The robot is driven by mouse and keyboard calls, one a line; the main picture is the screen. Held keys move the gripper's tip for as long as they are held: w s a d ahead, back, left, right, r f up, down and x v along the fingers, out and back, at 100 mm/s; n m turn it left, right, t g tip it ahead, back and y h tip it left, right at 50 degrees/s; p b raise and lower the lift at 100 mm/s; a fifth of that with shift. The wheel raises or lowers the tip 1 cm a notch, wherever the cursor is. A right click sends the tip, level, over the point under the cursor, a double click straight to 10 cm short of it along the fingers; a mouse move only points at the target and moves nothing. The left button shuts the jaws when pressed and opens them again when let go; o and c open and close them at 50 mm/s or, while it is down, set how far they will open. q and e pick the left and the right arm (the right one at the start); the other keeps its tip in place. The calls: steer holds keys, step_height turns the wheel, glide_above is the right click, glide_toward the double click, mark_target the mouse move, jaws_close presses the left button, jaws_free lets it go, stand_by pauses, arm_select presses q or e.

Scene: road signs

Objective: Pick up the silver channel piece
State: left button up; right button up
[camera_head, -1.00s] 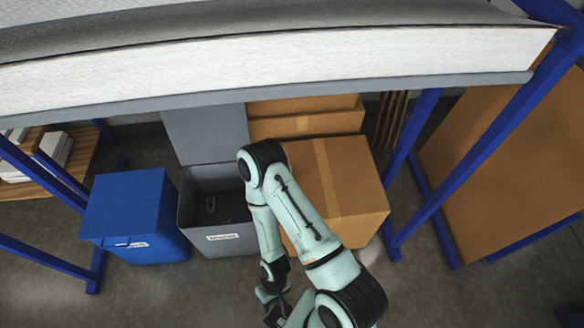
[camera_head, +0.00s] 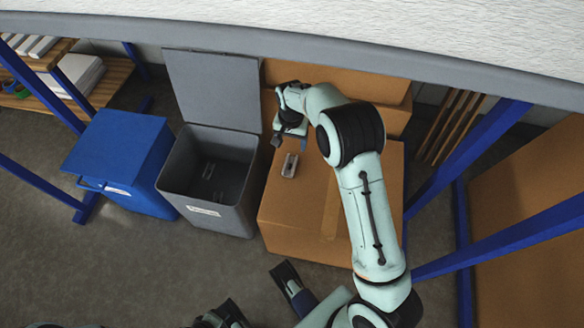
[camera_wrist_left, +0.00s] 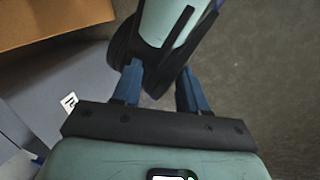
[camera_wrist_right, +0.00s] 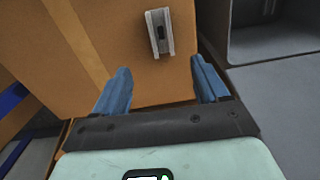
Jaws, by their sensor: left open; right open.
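The silver channel piece (camera_head: 290,165) lies on top of the front cardboard box (camera_head: 300,225), near its left side. In the right wrist view the piece (camera_wrist_right: 160,32) shows whole, just beyond the fingertips and roughly centred between them. My right gripper (camera_head: 290,142) is open and empty, behind the piece in the head view and apart from it. Its two blue fingers (camera_wrist_right: 160,66) are spread in the right wrist view. My left gripper (camera_wrist_left: 159,72) is open and empty, low by the boxes, with one of my arm links beyond its fingers.
A grey bin (camera_head: 172,180) with its lid up stands left of the box, with small pieces inside. A blue bin (camera_head: 115,155) stands farther left. More cardboard boxes (camera_head: 370,85) are behind. Blue rack posts (camera_head: 480,135) stand right, and a white-faced shelf (camera_head: 480,35) crosses above.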

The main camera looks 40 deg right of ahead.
steer(key=b, duration=0.2)
glide_above(291, 165)
steer(key=f, duration=0.7)
steer(key=shift+s+a+f, duration=0.1)
steer(key=shift+s+f, duration=0.15)
steer(key=shift+f, duration=0.05)
steer(key=f+b, duration=0.1)
steer(key=f, duration=0.4)
steer(key=shift+w+f, duration=0.1)
steer(key=shift+w, duration=0.1)
arm_select(q)
steer(key=w+a+f+t, duration=0.1)
steer(key=w+a+f, duration=0.1)
steer(key=w, duration=0.3)
steer(key=shift+a+f+t+y, duration=0.3)
steer(key=shift+f+y, duration=0.1)
steer(key=shift+f, duration=0.5)
arm_select(e)
steer(key=c, duration=1.2)
